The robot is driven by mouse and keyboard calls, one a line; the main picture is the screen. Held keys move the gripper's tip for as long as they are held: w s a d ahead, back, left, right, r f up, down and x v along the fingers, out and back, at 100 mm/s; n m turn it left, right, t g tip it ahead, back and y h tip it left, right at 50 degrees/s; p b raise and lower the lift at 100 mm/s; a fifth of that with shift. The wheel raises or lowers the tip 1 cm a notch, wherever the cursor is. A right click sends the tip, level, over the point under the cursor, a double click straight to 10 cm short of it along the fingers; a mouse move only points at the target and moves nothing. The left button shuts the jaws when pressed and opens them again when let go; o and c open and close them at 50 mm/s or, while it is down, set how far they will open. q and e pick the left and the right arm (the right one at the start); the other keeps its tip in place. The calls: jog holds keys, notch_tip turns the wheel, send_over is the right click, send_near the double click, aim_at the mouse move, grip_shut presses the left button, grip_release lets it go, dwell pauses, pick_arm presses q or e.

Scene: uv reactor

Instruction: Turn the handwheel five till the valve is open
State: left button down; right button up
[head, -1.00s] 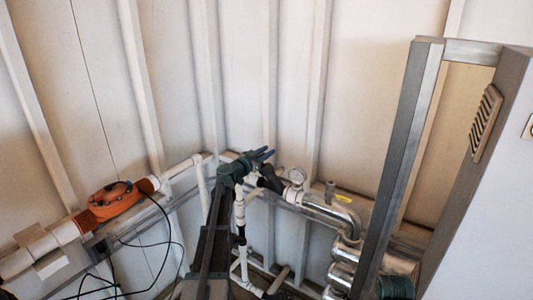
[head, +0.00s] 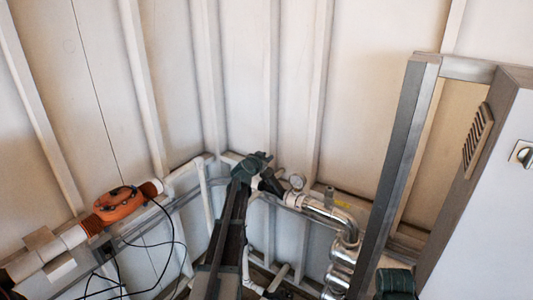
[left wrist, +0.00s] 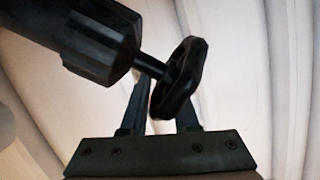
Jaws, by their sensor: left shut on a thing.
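The black handwheel (left wrist: 181,80) shows in the left wrist view on a short stem. The stem joins a dark ribbed valve body (left wrist: 95,42) at the upper left. My left gripper (left wrist: 160,100) has one finger on each side of the wheel's rim and is shut on it. In the head view my left gripper (head: 258,160) is at the pipe corner, beside the dark valve body (head: 272,184). The wheel is hidden there behind the gripper. Whether the valve is open cannot be told.
An orange unit (head: 118,204) with black cables sits on the white pipe at left. A grey frame post (head: 397,170) and cabinet (head: 490,200) rise at right.

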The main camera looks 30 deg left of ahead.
pick_arm(q)
jog(key=shift+a+f+n+g+y+p, duration=0.4)
jog(key=shift+n+g+y+p, duration=0.55)
jog(key=shift+g, duration=0.75)
jog(key=shift+a+f+n+g+y+p, duration=0.4)
jog(key=shift+n+g+y+p, duration=0.55)
jog(key=shift+g, duration=0.75)
jog(key=shift+a+f+n+g+y+p, duration=0.25)
jog(key=shift+f+n+g+y+p, duration=0.4)
jog(key=shift+g+y+p, duration=0.8)
jog(key=shift+s+g+h, duration=0.15)
jog(key=shift+g+h, duration=0.3)
jog(key=shift+h, duration=0.1)
jog(key=c, duration=1.1)
grip_release()
jog(key=shift+o, duration=1.4)
jog(key=shift+a, duration=0.1)
